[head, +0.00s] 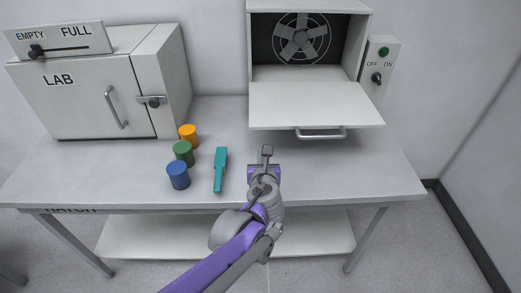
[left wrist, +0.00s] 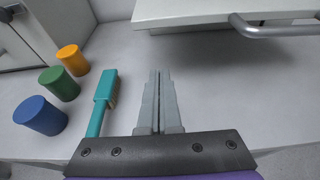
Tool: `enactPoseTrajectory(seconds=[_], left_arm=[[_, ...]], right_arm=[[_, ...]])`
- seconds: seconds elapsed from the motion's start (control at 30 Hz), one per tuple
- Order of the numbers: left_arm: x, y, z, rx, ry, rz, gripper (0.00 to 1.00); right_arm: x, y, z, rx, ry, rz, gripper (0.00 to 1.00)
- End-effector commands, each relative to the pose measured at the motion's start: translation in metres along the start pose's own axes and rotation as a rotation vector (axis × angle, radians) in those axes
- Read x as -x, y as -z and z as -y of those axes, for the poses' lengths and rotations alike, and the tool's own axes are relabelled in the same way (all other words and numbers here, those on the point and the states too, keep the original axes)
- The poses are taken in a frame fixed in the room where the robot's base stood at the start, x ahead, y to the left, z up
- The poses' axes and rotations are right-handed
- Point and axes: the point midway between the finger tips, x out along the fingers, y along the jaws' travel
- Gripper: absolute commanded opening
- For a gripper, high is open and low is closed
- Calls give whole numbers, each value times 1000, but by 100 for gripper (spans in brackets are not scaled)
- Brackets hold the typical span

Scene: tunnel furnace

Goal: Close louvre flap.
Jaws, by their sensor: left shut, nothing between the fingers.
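The louvre flap (head: 305,100) is a pale grey panel hanging open from the front of a box housing, sticking out flat toward me above the table. A bar handle (head: 320,134) runs along its front edge. In the left wrist view, the flap's edge (left wrist: 185,10) is at the top and the handle (left wrist: 270,30) is at the top right. My left gripper (head: 267,151) is just in front of and left of the handle, apart from it. Its fingers (left wrist: 159,75) are shut together and empty. My right gripper is not in view.
A fan (head: 300,39) shows inside the housing. A switch box (head: 379,65) stands at its right. A teal brush (head: 220,169) and orange, green and blue cylinders (head: 183,150) lie left of my gripper. A LAB cabinet (head: 85,95) stands further left. The table's right front is clear.

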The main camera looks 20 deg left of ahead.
Motion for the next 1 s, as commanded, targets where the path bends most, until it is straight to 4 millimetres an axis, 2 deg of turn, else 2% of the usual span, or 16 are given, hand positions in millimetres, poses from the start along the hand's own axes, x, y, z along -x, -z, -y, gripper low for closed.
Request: enactPoseTrajectory(seconds=[0.43, 0.53, 0.7, 1.0], left_arm=[[-90, 0, -2, 6, -3, -1, 0], [-80, -19, -1, 6, -1, -1, 0], [-75, -34, -1, 6, -1, -1, 0], [-73, -37, -2, 6, -2, -2, 0]], right_arm=[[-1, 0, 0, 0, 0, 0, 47], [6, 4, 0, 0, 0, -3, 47], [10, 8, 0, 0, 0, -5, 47], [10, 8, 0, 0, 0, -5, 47]])
